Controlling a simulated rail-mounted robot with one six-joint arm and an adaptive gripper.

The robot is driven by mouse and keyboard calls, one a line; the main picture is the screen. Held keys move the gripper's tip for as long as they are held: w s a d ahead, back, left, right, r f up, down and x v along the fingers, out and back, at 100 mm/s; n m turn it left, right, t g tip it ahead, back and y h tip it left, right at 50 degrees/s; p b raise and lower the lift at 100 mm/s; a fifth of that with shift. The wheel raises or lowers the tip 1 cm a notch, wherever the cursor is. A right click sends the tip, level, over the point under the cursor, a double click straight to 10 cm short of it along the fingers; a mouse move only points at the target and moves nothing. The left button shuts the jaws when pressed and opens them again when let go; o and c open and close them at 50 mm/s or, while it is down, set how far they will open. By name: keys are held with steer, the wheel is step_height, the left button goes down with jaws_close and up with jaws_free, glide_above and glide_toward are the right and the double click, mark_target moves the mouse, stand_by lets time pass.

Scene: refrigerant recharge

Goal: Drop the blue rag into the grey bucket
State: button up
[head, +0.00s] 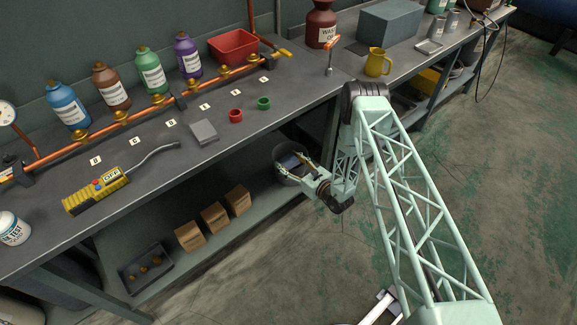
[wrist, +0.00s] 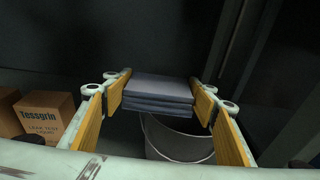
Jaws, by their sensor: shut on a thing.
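The blue rag (wrist: 158,92), a folded dark blue stack, is held between the two wooden-faced fingers of my gripper (wrist: 160,98) in the wrist view. In the head view the rag (head: 290,161) shows as a small blue patch at the tips of my gripper (head: 296,163). The grey bucket (head: 290,180) stands on the lower shelf, under the workbench. In the wrist view the bucket (wrist: 178,145) opens just below and beyond the rag, partly hidden by it. The rag appears over the bucket's mouth; its exact height above the rim is hard to tell.
A dark tray (head: 146,269) lies farther left. The workbench (head: 215,165) overhangs the shelf. Open floor (head: 265,265) lies in front.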

mark_target(289, 164)
stand_by(0.3)
steer(key=shift+w, duration=0.55)
steer(key=shift+s+f+b, duration=0.1)
steer(key=shift+f+b, duration=0.55)
steer(key=shift+f, duration=1.15)
steer(key=shift+f, duration=0.15)
steer(key=o, duration=0.9)
steer(key=shift+d+r, duration=0.1)
steer(key=shift+r, duration=0.1)
steer(key=p+v, duration=0.2)
steer(key=v, duration=1)
steer(key=shift+f, duration=0.15)
